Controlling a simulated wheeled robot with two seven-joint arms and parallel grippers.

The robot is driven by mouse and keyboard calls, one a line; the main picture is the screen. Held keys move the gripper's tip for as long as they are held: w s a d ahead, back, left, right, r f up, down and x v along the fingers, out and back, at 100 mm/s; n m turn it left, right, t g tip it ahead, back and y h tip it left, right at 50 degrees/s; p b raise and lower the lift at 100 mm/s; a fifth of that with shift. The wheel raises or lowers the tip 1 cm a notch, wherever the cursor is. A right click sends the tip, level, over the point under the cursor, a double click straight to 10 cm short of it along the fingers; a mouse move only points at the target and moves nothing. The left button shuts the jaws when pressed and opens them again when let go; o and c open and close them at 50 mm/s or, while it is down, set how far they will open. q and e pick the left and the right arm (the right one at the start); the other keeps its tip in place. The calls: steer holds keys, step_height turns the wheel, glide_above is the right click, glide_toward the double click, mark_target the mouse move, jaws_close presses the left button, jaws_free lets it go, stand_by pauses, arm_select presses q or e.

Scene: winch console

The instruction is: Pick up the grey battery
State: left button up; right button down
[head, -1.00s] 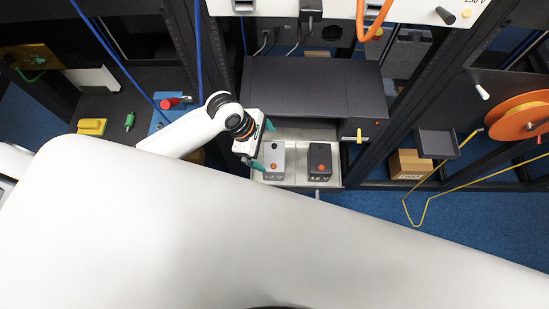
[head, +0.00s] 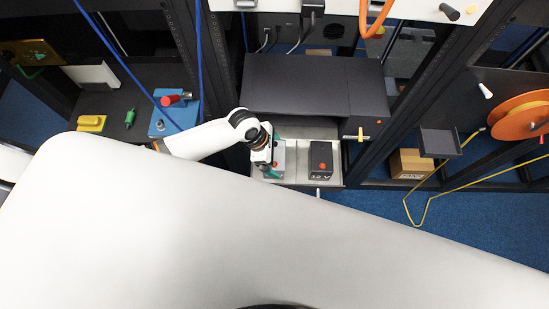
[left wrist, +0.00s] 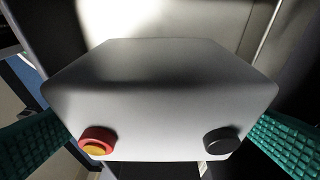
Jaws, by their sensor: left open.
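The grey battery (head: 279,157) stands in the pale tray (head: 295,182) under the dark cover, partly hidden by my left gripper in the head view. In the left wrist view the grey battery (left wrist: 165,100) fills the middle, with a red-and-yellow terminal (left wrist: 98,140) and a black terminal (left wrist: 221,140) on its near side. My left gripper (head: 272,156) is open, with one green-padded finger on each side of the battery. Whether the pads touch it I cannot tell. My right gripper is not in view.
A dark battery (head: 320,160) stands just right of the grey one. The dark cover (head: 300,85) overhangs the tray at the back. A small yellow lever (head: 360,135) is at the right. A blue box with a red knob (head: 172,115) is at the left.

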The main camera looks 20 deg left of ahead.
arm_select(q)
steer(key=shift+x, duration=1)
steer(key=shift+r, duration=0.1)
steer(key=shift+c, duration=0.3)
steer(key=c, duration=1.2)
steer(key=shift+d+r, duration=0.1)
steer(key=shift+r, duration=0.05)
steer(key=shift+c, duration=0.5)
